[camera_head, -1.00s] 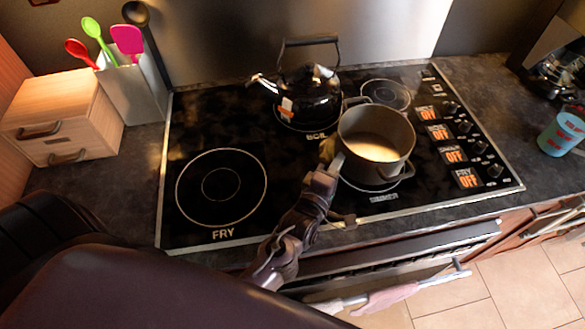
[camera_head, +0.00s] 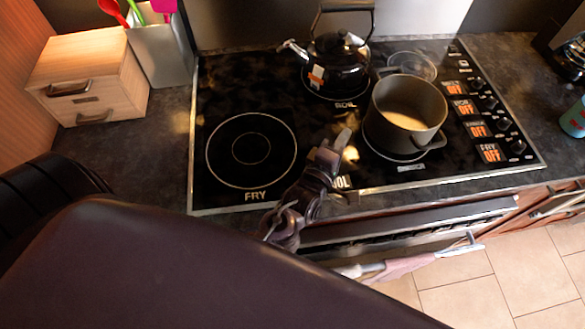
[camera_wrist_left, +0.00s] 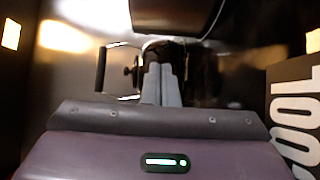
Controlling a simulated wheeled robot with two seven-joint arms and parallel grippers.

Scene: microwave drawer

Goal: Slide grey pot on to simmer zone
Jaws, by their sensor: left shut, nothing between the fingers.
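The grey pot (camera_head: 408,112) stands upright on the simmer zone ring (camera_head: 376,147) at the front right of the hob, in the head view. The ring's edge shows in front of and left of its base. My left gripper (camera_head: 341,141) is shut and empty, over the hob left of the pot and apart from it. In the left wrist view, the shut fingers (camera_wrist_left: 163,83) point forward, and a dark rounded pot body (camera_wrist_left: 178,15) shows at the top. My right gripper is not in view.
A black kettle (camera_head: 338,65) stands on the boil zone behind. The fry zone (camera_head: 251,151) at left is empty. A wooden box (camera_head: 88,77) and a utensil holder (camera_head: 160,55) stand left of the hob. A towel (camera_head: 398,266) hangs on the oven handle in front.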

